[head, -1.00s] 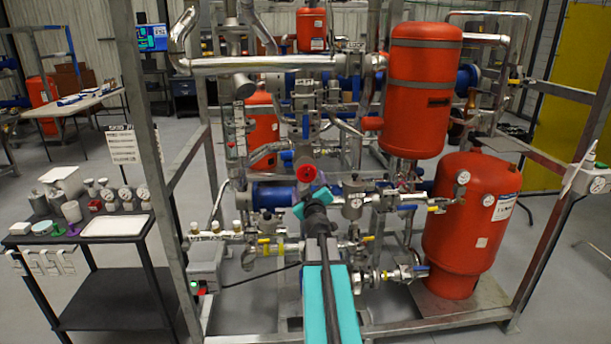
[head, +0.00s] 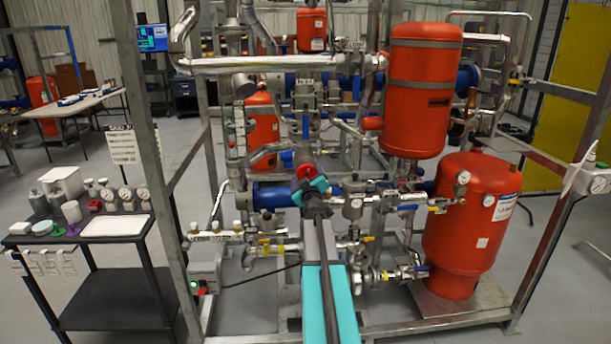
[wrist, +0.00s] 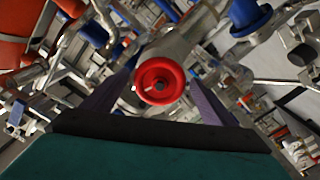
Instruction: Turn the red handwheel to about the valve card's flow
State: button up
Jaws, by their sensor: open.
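The red handwheel (wrist: 160,82) faces the camera in the wrist view, centred between the two dark fingers of my gripper (wrist: 158,95). The fingers stand apart, one on each side of the wheel, with nothing held. In the head view the red handwheel (head: 306,172) shows just above the teal part of my gripper (head: 311,184), which covers its lower part. I cannot tell whether the fingertips reach the rim. A sign card with lines of print (head: 122,144) hangs at the left post; its text is too small to read, and I cannot tell whether it is the valve card.
Pipes and valves crowd around the wheel, with a blue pipe section (head: 272,194) just left of my gripper. Red tanks (head: 470,225) stand at the right. The grey frame post (head: 160,190) and a black cart (head: 105,275) are at the left.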

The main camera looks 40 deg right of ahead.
jog(key=shift+w+d, duration=0.45)
jog(key=shift+w, duration=0.05)
jog(key=c, duration=1)
jog(key=shift+c, duration=0.2)
jog(key=shift+n, duration=0.3)
jog(key=shift+n, duration=1.8)
